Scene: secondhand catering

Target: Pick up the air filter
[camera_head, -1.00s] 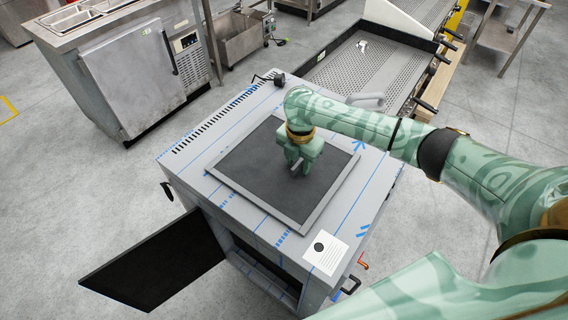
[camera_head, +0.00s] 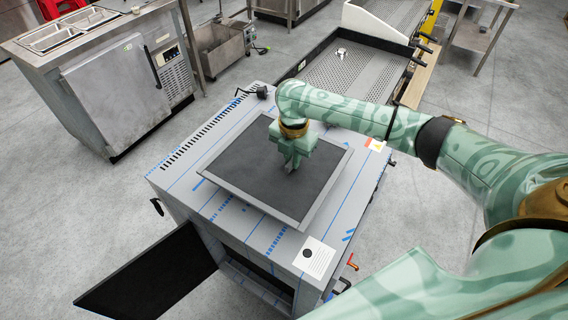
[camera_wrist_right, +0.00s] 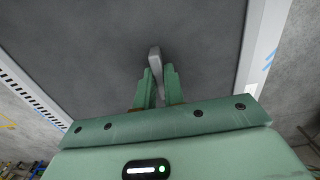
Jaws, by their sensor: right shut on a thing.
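The air filter (camera_head: 240,165) is a square dark panel with a thin grey frame. It is over the top of a steel oven-like unit and appears slightly raised from it. My right gripper (camera_head: 291,166) comes down over the panel's middle. It is shut on a small grey handle on the panel. In the right wrist view the fingers (camera_wrist_right: 157,88) close on this grey handle, and the dark filter (camera_wrist_right: 90,50) fills most of the background. My left gripper is not in view.
The steel unit (camera_head: 175,187) has blue-marked film, a white label and a dark door (camera_head: 150,275) hanging open at lower left. A steel counter (camera_head: 110,90) stands at back left. A perforated metal bed (camera_head: 355,75) lies behind. Bare floor is at left.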

